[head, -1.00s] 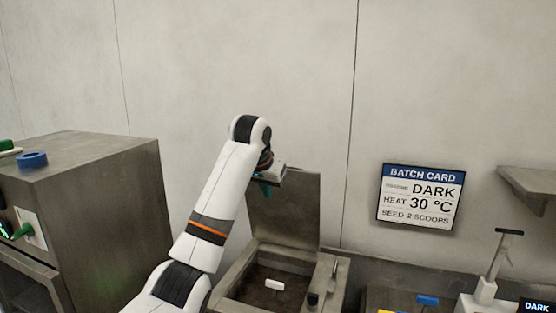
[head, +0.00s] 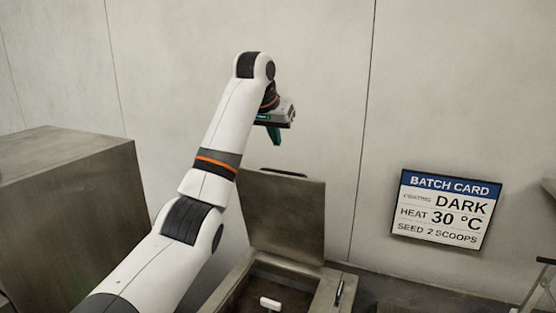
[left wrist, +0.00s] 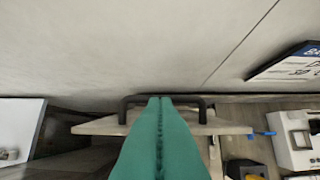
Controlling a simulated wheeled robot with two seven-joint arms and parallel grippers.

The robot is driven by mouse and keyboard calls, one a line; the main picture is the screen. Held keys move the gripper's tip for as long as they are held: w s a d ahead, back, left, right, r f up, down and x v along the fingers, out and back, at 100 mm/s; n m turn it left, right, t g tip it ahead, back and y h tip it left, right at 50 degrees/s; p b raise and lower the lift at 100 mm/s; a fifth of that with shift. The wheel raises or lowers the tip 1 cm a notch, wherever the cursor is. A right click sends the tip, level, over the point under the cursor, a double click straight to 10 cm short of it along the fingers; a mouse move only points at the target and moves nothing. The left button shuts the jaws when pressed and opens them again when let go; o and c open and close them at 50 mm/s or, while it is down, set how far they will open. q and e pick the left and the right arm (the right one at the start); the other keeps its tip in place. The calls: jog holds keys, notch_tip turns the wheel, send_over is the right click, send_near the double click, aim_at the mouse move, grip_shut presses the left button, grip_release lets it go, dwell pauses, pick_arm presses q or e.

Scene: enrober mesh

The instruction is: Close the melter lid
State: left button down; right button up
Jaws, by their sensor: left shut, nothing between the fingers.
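The melter lid (head: 284,215) is a grey metal plate standing upright, open, at the back of the melter (head: 318,292). Its dark handle (head: 284,172) shows along the lid's top edge. The handle also shows in the left wrist view (left wrist: 204,104), partly behind my fingers. My left gripper (head: 275,136) is shut and empty, above the lid, with its teal fingers pointing down. In the left wrist view the closed fingers (left wrist: 160,130) cover the middle of the lid's edge. Whether they touch the handle I cannot tell. My right gripper is not in view.
A white-handled thing (head: 270,303) lies in the dark melter tank. A batch card (head: 445,210) hangs on the wall at right. A large metal cabinet (head: 75,210) stands at left. The wall is close behind the lid.

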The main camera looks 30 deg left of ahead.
aim_at(275, 174)
pick_arm(q)
jog(key=p+x, duration=0.3)
jog(key=x, duration=0.4)
jog(key=shift+w+f+p, duration=0.1)
jog(key=shift+p, duration=0.25)
jog(key=shift+s+f+p, duration=0.25)
jog(key=shift+s+p, duration=0.05)
jog(key=shift+s, duration=0.45)
jog(key=shift+s+f+p, duration=0.2)
jog(key=shift+s+p, duration=0.05)
jog(key=shift+s, duration=0.5)
jog(key=shift+s+f, duration=0.1)
jog(key=shift+s, duration=0.35)
jog(key=shift+w+d+f, duration=0.1)
jog(key=shift+f, duration=0.05)
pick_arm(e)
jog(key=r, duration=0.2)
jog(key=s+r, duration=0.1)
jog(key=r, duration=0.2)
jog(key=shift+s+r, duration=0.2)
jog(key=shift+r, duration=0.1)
